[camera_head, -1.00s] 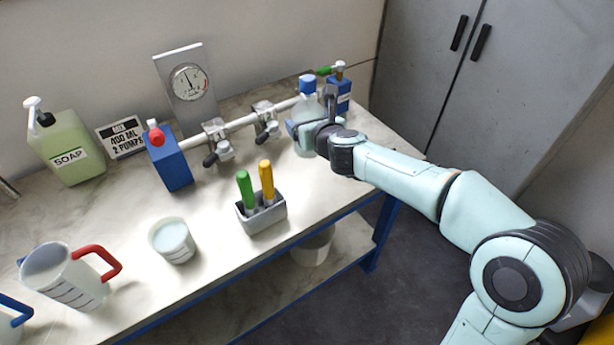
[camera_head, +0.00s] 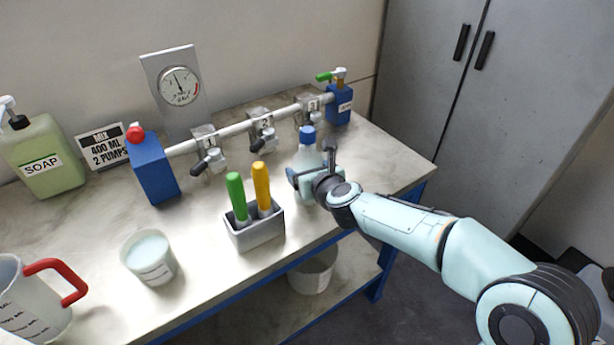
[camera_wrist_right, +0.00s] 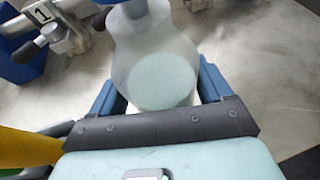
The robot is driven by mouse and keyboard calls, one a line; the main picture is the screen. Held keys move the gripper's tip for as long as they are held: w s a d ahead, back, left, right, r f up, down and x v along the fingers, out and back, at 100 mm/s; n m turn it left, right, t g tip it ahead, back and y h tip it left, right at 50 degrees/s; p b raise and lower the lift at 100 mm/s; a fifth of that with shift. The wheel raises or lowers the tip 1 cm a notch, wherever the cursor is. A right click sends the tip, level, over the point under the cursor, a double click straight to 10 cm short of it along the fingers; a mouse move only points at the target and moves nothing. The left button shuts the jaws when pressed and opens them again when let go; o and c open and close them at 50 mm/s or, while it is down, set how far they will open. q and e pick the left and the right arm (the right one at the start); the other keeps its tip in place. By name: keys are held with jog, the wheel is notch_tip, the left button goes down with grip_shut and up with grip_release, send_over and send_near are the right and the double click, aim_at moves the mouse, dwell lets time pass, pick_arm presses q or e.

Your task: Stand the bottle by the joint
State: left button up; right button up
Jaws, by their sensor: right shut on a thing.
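The bottle (camera_head: 308,154) is translucent with a blue cap and stands about upright in front of the pipe, near the bench's right end. My right gripper (camera_head: 306,178) is shut around its body; in the right wrist view the bottle (camera_wrist_right: 154,62) sits between the blue fingers (camera_wrist_right: 160,88). I cannot tell whether its base touches the bench. The white pipe (camera_head: 238,128) carries clamped joints numbered 1 (camera_head: 207,150), 2 (camera_head: 262,130) and 3 (camera_head: 311,108). The bottle is in front of joint 3, apart from it. My left gripper is not in view.
A grey holder (camera_head: 255,232) with green and yellow handles stands left of my right gripper. A cup (camera_head: 150,262), a red-handled jug (camera_head: 30,300), a soap bottle (camera_head: 42,160) and a gauge (camera_head: 178,86) are further left. The bench's front edge runs below my right arm.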

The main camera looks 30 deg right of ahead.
jog(key=shift+r, duration=0.15)
jog(key=shift+f, duration=0.2)
jog(key=o, duration=1.3)
